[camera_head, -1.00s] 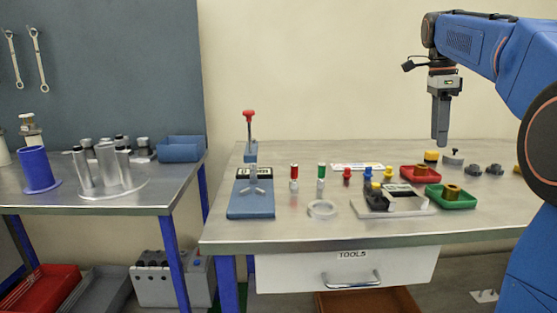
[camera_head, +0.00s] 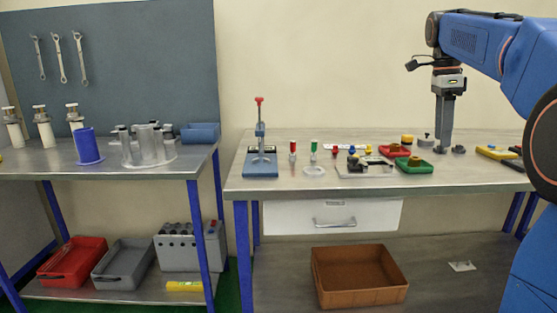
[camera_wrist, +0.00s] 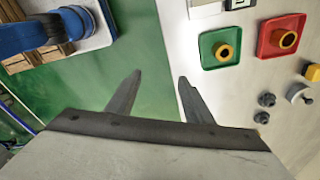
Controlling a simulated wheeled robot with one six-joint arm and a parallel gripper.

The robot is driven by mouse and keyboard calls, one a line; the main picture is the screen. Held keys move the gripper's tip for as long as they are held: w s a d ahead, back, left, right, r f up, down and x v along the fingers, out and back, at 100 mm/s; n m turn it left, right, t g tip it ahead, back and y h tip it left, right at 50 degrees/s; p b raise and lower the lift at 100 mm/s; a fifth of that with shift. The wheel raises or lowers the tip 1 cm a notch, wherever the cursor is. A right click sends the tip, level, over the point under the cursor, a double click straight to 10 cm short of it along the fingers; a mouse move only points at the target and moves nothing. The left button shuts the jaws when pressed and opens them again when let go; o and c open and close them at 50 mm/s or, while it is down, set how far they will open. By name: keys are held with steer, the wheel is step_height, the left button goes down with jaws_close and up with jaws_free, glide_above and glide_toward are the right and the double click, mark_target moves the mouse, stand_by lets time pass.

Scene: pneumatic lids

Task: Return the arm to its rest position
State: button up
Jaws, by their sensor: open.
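My blue arm (camera_head: 478,40) reaches in from the right in the head view, bent at the wrist. My gripper (camera_head: 443,145) hangs down from it, appearing in front of the right part of the workbench. In the wrist view my gripper (camera_wrist: 155,85) has its two dark fingers spread apart with nothing between them. Green floor and the bench edge lie below the fingers. The green tray (camera_wrist: 220,47) and the red tray (camera_wrist: 282,36) lie beyond the fingertips, apart from them.
The workbench (camera_head: 350,183) carries a blue press (camera_head: 261,165) and several small parts. A left table (camera_head: 60,169) holds a blue spool (camera_head: 88,147) and metal cylinders. A brown bin (camera_head: 360,279) sits on the lower shelf. Clear air surrounds my gripper above the bench.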

steer(key=s+a+f+n+t, duration=0.2)
steer(key=s+a+f+n, duration=0.35)
steer(key=s, duration=0.35)
steer(key=s+a+f+n+t, duration=0.1)
steer(key=s+a+f+n, duration=0.3)
steer(key=s+f+n, duration=0.4)
steer(key=s+a+f+n+t, duration=0.1)
steer(key=s+a+f+n, duration=0.1)
steer(key=s+f+n, duration=0.2)
steer(key=s+a+f+n+t+y, duration=0.1)
steer(key=s+f+n, duration=0.3)
steer(key=s+f, duration=0.6)
step_height(320, 180, down, 3)
steer(key=shift+s+a+n, duration=0.2)
steer(key=shift+a+n, duration=0.15)
steer(key=shift+a, duration=0.5)
